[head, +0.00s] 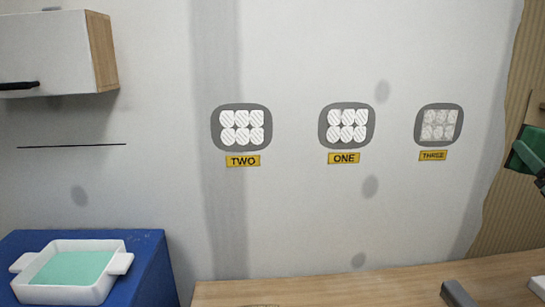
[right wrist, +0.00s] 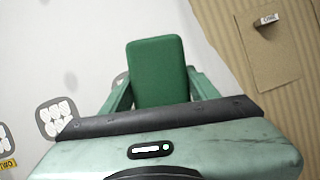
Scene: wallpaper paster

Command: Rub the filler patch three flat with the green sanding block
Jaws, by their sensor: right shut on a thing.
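Filler patch three (head: 439,124) is a grey rounded square on the wall at the right of the head view, above a yellow label reading THREE. Its pale six-part filler looks duller than that on patches two and one. The green sanding block (right wrist: 157,72) is between the fingers of my right gripper (right wrist: 160,90), which is shut on it. The block (head: 530,148) also shows at the right edge of the head view, to the right of patch three. I cannot tell its distance from the wall. My left gripper is not in view.
Patch two (head: 241,127) and patch one (head: 346,126) are left of patch three. A wooden table (head: 330,292) with a grey bar (head: 457,293) stands below. A white tray (head: 72,246) with green contents sits on a blue box (head: 150,265). Brown board (head: 505,205) borders the wall at right.

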